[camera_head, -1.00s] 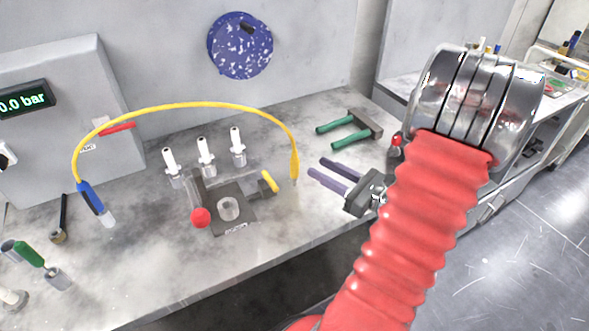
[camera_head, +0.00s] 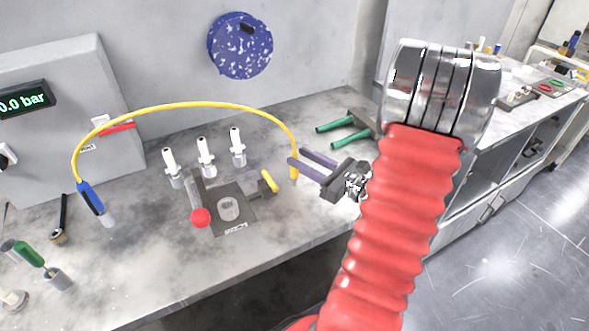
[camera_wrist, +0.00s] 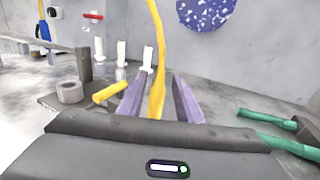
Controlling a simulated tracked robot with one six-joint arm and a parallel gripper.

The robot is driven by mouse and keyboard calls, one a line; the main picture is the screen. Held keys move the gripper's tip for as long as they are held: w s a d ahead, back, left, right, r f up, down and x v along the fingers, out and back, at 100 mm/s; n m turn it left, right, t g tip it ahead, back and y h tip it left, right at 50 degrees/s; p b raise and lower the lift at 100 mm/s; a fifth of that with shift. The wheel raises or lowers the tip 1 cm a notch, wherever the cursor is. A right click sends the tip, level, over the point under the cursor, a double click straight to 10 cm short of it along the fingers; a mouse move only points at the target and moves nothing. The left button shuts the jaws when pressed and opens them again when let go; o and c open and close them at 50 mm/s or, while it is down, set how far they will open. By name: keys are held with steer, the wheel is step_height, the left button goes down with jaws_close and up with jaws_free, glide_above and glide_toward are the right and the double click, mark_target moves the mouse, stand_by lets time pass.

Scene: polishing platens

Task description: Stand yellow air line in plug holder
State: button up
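The yellow air line (camera_head: 190,105) arches over the bench from a blue connector (camera_head: 90,198) at left down to its free end (camera_head: 294,172) at right. My gripper (camera_head: 298,166) has purple fingers, apart, at that hanging end. In the wrist view the yellow line (camera_wrist: 157,70) runs down between the two fingers (camera_wrist: 160,88), with gaps visible on both sides. Its lower tip is hidden behind the gripper body there. A grey ring-shaped socket (camera_head: 229,208) sits empty on a dark plate; it also shows in the wrist view (camera_wrist: 70,92). I cannot tell whether it is the plug holder.
Three white nozzles (camera_head: 206,152) stand behind the plate. A red-knobbed lever (camera_head: 200,218) and a yellow-tipped part (camera_head: 269,181) flank the socket. Green-handled pliers (camera_head: 336,124) lie behind my gripper.

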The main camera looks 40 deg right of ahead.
steer(key=shift+w+a, duration=0.1)
steer(key=shift+w, duration=0.85)
steer(key=w, duration=0.5)
steer(key=shift+w+a, duration=0.1)
steer(key=shift+a, duration=0.25)
steer(key=shift+c, duration=0.3)
jaws_close()
